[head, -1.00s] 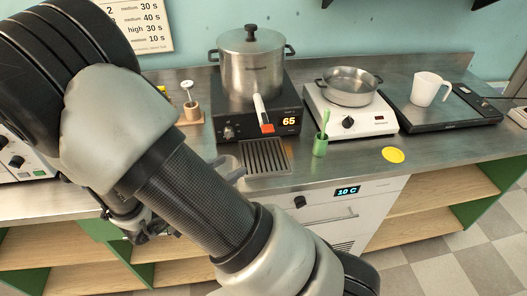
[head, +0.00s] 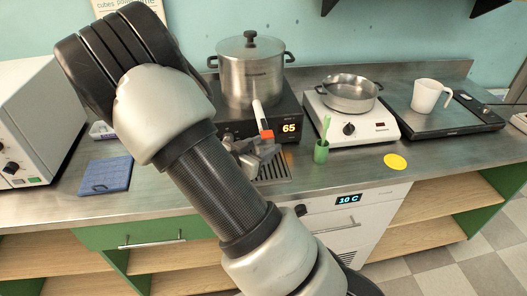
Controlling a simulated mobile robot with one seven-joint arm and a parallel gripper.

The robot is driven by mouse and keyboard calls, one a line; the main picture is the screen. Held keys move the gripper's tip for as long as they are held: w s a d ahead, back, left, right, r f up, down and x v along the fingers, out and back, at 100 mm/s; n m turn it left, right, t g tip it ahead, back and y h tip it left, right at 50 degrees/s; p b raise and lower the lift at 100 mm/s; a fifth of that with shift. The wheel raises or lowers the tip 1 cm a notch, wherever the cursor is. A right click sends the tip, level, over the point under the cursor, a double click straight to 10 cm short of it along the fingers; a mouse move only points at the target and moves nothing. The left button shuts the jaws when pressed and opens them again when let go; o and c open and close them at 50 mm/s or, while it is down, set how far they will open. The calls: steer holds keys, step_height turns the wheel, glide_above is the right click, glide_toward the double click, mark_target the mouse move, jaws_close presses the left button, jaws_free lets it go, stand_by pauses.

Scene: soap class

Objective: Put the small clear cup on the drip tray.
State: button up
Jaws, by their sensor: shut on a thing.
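The drip tray (head: 280,170) is a dark slatted grille set on the counter in front of the black heater. My gripper (head: 262,158) is over the tray, partly covering it. It is shut on the small clear cup, which is see-through and hard to make out among the fingers. I cannot tell whether the cup touches the tray.
A steel pot (head: 250,70) with a lid stands on the black heater (head: 288,115) behind the tray. A green holder (head: 321,152) stands just right of it. A white hotplate (head: 352,122) bears a pan (head: 349,90). A blue mat (head: 106,175) lies at left.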

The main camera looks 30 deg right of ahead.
steer(key=shift+f, duration=0.75)
steer(key=shift+f, duration=0.1)
steer(key=o, duration=1.1)
